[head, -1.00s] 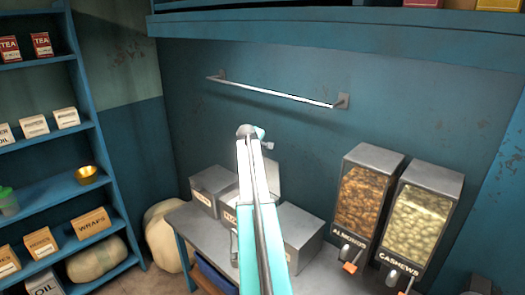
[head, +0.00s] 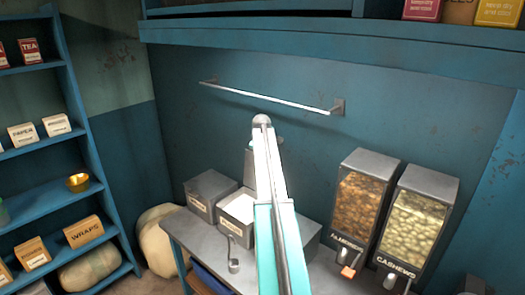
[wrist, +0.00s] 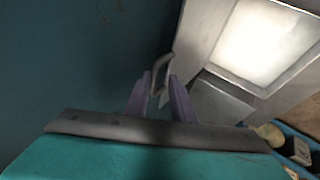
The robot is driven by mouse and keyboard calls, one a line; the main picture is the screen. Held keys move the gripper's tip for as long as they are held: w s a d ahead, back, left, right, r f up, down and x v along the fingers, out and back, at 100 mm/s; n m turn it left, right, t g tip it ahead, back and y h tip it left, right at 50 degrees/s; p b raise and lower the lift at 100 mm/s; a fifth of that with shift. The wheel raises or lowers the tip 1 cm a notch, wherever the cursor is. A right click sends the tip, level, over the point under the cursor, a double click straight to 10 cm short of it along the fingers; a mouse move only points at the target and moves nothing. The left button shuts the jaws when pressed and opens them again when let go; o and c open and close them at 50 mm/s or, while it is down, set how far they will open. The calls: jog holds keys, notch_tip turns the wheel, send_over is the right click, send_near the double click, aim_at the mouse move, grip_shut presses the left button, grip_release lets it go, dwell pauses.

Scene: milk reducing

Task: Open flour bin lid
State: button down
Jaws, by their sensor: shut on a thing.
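The flour bin (head: 236,206) is the middle grey metal box on the table, with pale white contents in its open top. Its grey lid (head: 249,163) stands raised at the back, partly hidden by my arm. In the wrist view the open bin (wrist: 225,22) and white flour (wrist: 268,42) show at upper right. My gripper (wrist: 158,92) has its two purple fingers shut on a grey looped handle (wrist: 163,68), apparently the lid's. The handle's join to the lid is not clear. In the head view my arm hides the fingers.
A shut grey bin (head: 210,190) stands left, and another (head: 312,232) is mostly hidden right. Almond (head: 358,195) and cashew (head: 420,220) dispensers stand right. A wall rail (head: 270,96) and overhead shelf (head: 320,40) are close above.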

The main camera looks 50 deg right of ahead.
jog(key=shift+s+d+f, duration=0.15)
jog(key=shift+s+f, duration=0.3)
jog(key=c, duration=1.8)
grip_release()
jog(key=shift+c, duration=0.2)
jog(key=shift+w+r, duration=0.1)
jog(key=shift+r, duration=0.05)
jog(key=shift+w+r, duration=0.1)
jog(key=shift+r, duration=0.05)
jog(key=shift+r, duration=0.1)
jog(key=b+v, duration=0.5)
jog(key=v, duration=0.8)
jog(key=shift+s+a, duration=0.2)
jog(key=shift+a, duration=0.05)
jog(key=shift+r, duration=0.1)
